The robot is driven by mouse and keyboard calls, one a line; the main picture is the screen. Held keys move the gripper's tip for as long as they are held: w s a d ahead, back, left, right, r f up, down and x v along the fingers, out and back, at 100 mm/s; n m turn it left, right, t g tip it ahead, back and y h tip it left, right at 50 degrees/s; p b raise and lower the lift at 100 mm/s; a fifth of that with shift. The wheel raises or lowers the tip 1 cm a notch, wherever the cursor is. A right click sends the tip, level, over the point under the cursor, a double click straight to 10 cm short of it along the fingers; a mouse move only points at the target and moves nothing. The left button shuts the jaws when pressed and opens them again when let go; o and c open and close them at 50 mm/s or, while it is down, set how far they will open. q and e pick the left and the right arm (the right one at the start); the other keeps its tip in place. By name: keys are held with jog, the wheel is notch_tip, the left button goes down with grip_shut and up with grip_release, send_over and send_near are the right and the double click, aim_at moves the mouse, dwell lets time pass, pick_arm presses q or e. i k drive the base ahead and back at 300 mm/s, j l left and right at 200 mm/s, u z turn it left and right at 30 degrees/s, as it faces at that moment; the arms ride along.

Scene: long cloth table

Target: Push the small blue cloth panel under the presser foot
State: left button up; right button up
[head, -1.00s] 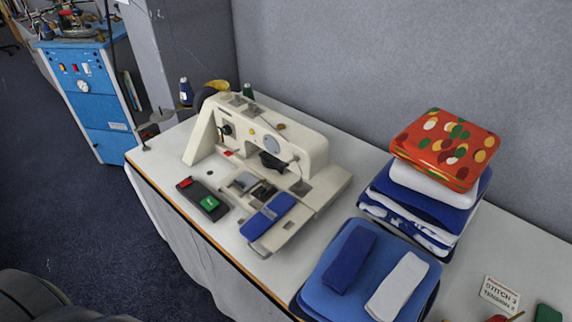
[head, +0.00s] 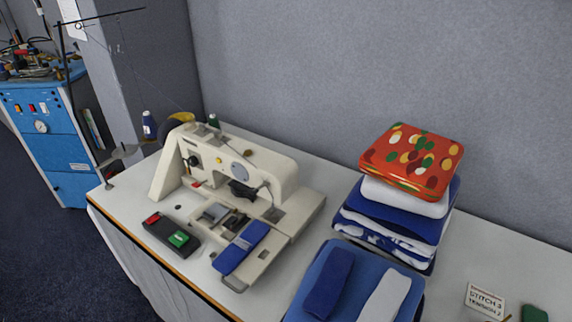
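A small blue cloth panel (head: 241,248) lies on the front bed of the cream sewing machine (head: 235,165). Its upper end is close to the needle area. The presser foot is too small to make out clearly; the dark part under the machine's head (head: 243,190) is just behind the panel. A darker blue folded piece (head: 328,284) and a white folded piece (head: 384,298) lie on a larger blue cloth pile at the front right. Neither of my grippers is in view.
A black box with red and green buttons (head: 171,238) sits left of the panel. A stack of folded cloths (head: 405,205) stands right of the machine. A small sign (head: 485,301) lies at the far right. A blue cabinet (head: 47,135) stands at the left.

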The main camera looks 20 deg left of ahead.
aim_at(235, 253)
jog(key=k+j+u, duration=0.85)
jog(key=j+u, duration=0.15)
